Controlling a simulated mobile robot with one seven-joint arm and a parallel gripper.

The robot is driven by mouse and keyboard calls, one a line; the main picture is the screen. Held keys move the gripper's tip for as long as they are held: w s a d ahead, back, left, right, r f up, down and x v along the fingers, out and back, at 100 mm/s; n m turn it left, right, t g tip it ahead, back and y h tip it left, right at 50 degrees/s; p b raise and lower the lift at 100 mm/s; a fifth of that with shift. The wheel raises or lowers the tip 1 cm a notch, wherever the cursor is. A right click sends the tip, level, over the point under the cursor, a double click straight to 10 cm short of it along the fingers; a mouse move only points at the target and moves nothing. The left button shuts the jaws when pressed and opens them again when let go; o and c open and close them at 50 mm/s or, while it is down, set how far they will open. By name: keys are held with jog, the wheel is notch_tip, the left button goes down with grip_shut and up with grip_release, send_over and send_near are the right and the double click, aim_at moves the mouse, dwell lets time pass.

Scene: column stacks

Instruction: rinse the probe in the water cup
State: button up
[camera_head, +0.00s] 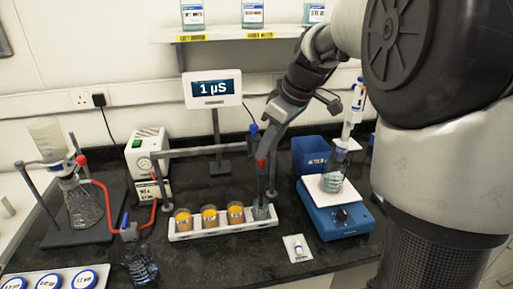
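The probe (270,182) is a thin dark rod that stands upright, with a blue top (253,131). My gripper (262,160), with red at its fingertips, is at the probe's upper part and appears shut on it. The water cup (263,212) is the clear cup at the right end of a white rack (205,233). The probe's lower end reaches down to this cup and looks to be inside it, but the tip is hard to make out. The meter (213,88) behind reads 1 µS.
Several cups with orange contents (209,215) fill the rack to the left. A blue stirrer (338,218) with a beaker stands close on the right, with a blue bin (312,158) behind. A small white vial (298,247) lies in front. A grey rail (200,151) runs behind the rack.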

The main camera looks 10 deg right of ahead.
jog(key=shift+x, duration=1.3)
grip_shut()
jog(key=shift+w+r+p, duration=0.1)
jog(key=shift+r+p, duration=1.45)
jog(key=shift+r, duration=1.7)
grip_release()
jog(key=p+v, duration=0.1)
jog(key=v, duration=1.6)
jog(key=shift+r+p, duration=0.2)
jog(key=shift+p, duration=0.15)
